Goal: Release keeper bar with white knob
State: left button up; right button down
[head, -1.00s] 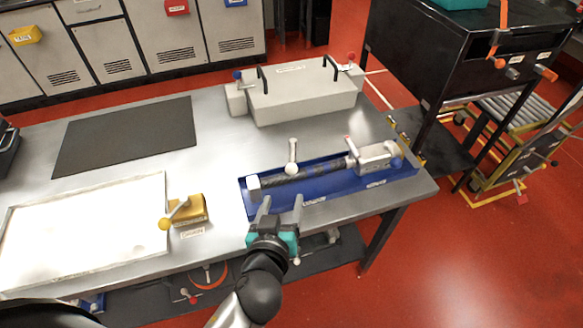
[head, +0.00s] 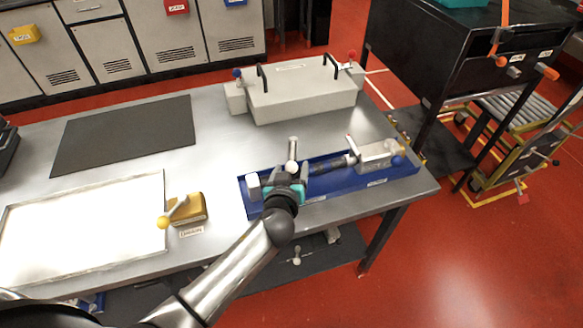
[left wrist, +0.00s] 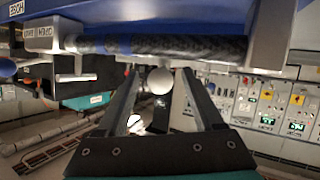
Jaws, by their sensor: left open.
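The white knob (head: 292,166) sits at the near end of a short grey keeper bar (head: 292,149), over the dark rod in the blue tray (head: 405,172). My left gripper (head: 285,176) is open just in front of the knob, with its body over the tray's left part. In the left wrist view, the white knob (left wrist: 160,80) shows between and just beyond the open fingers (left wrist: 160,95); I cannot tell whether they touch it. The dark banded rod (left wrist: 185,47) runs across above it. My gripper hides part of the rod in the head view.
A grey block (head: 375,155) holds the rod's right end. A long grey case (head: 303,92) with black handles stands behind. A gold block (head: 190,208) with a yellow-knobbed lever and a white tray (head: 166,215) are at the left. Bare table lies between.

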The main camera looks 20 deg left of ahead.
pick_arm(q)
jog(key=shift+w+a+f, duration=0.1)
jog(key=shift+w+f, duration=0.1)
jog(key=shift+w, duration=0.35)
grip_shut()
dwell(1.2)
